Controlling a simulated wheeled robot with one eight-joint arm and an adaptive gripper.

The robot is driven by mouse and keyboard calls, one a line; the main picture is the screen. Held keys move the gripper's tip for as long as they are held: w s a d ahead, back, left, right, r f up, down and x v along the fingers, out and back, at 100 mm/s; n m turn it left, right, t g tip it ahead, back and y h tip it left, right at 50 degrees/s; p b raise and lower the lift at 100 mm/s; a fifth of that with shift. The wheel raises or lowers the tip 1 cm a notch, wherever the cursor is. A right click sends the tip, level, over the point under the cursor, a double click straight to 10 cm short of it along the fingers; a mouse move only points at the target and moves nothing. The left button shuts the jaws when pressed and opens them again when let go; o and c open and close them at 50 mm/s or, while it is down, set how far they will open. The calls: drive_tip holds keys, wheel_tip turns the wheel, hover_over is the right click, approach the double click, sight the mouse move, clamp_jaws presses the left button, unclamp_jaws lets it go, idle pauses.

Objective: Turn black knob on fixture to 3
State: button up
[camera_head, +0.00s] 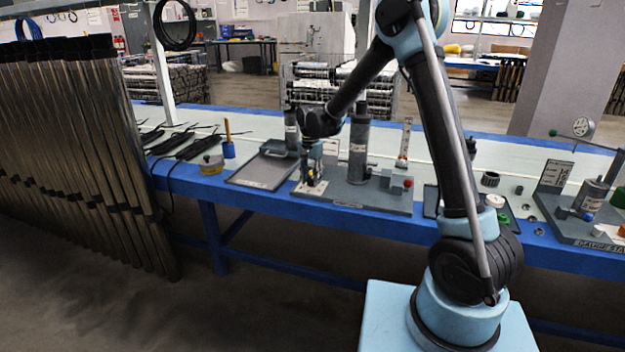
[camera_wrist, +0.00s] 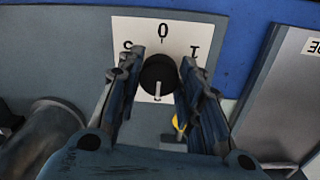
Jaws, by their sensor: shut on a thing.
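The black knob (camera_wrist: 158,72) sits on a white dial plate (camera_wrist: 176,30) in the wrist view. A white pointer mark on it points toward the bottom of the picture. The plate shows a 0 at the top, a 1-like mark on the right and a partly hidden mark on the left; I see no clear 3. My gripper (camera_wrist: 159,80) has one finger on each side of the knob and is shut on it. In the head view my gripper (camera_head: 313,178) points down at the left end of the grey fixture (camera_head: 345,197), hiding the knob.
A dark upright cylinder (camera_head: 359,140) stands on the fixture close to my gripper. A box with a red knob (camera_head: 407,183) is at its right end. A grey tray (camera_head: 262,171) lies to the left. A yellow part (camera_wrist: 179,122) shows beside the right finger.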

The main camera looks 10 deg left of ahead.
sight(311, 178)
drive_tip(key=shift+w, duration=0.1)
drive_tip(key=o, duration=1.1)
drive_tip(key=shift+c, duration=0.2)
wheel_tip(311, 178, up, 12)
drive_tip(key=shift+a, duration=0.1)
